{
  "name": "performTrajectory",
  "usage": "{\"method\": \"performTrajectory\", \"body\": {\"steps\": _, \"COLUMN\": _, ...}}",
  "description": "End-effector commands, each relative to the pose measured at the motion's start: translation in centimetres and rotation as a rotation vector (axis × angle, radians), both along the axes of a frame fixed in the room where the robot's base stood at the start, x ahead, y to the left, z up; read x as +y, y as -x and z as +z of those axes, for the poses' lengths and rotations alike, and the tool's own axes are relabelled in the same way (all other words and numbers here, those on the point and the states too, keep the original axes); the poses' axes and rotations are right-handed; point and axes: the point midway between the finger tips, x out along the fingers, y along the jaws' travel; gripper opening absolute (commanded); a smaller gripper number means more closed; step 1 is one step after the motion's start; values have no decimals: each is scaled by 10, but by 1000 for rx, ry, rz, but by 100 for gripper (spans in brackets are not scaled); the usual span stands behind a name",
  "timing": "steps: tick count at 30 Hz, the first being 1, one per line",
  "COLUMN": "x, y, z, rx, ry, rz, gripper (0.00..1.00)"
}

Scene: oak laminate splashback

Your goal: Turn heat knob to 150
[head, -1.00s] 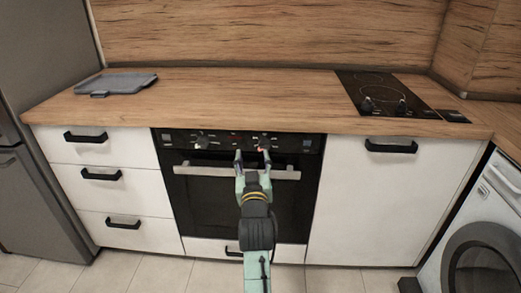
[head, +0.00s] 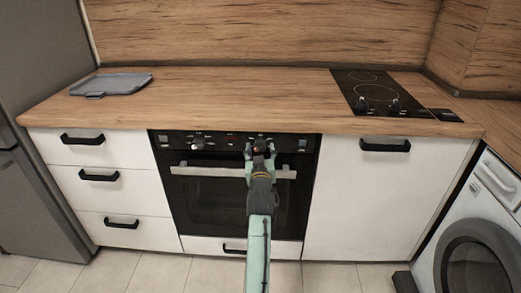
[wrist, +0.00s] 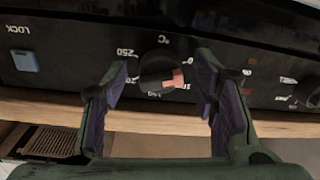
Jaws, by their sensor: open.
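The heat knob (wrist: 155,70) is a round black dial with an orange-red pointer on the oven's control panel, under a °C mark. In the wrist view the panel print is upside down. The pointer points right and slightly down in that picture, toward a number partly hidden by a finger; 250 shows at left. My gripper (wrist: 163,82) is open, with one finger on each side of the knob and visible gaps to it. In the head view my gripper (head: 260,150) is at the right half of the panel and hides the heat knob.
The oven handle (head: 205,171) runs across the door just below the panel. Another oven knob (head: 197,142) is to the left. A blue-grey lock button (wrist: 25,62) shows in the wrist view. The worktop edge (head: 240,125) overhangs above.

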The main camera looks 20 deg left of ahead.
Motion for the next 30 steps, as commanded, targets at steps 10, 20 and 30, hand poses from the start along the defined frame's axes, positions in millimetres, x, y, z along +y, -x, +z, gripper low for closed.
{"method": "performTrajectory", "body": {"steps": 10, "x": 0, "y": -1, "z": 0, "rx": -1, "ry": 0, "rz": -1, "gripper": 47}}
{"method": "performTrajectory", "body": {"steps": 20, "x": 0, "y": -1, "z": 0, "rx": -1, "ry": 1, "rz": -1, "gripper": 25}}
{"method": "performTrajectory", "body": {"steps": 30, "x": 0, "y": -1, "z": 0, "rx": -1, "ry": 0, "rz": -1, "gripper": 6}}
